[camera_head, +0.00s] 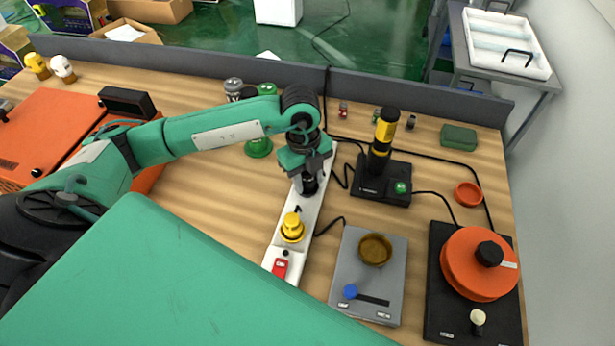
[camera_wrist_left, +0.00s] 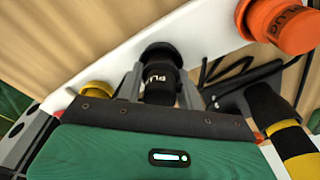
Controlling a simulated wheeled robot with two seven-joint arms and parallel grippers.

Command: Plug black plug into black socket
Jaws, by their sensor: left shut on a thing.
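My left gripper (camera_head: 309,182) is over the middle of the long white socket strip (camera_head: 268,258). It is shut on the black plug (camera_head: 311,188), which shows between the two fingers in the left wrist view (camera_wrist_left: 159,84) with white lettering on it. The plug's far end meets a dark round part at the white strip (camera_wrist_left: 110,62); I cannot tell whether it is seated or only touching. The black socket itself is hidden by the plug and gripper. My right gripper is not in view.
A yellow plug (camera_head: 292,229) and a red switch (camera_head: 280,268) are on the strip's near part. An orange plug (camera_wrist_left: 282,24) is beside the gripper in the wrist view. A yellow-black device (camera_head: 382,140), grey scale-like box (camera_head: 350,262) and cables lie right. Bare wood is left.

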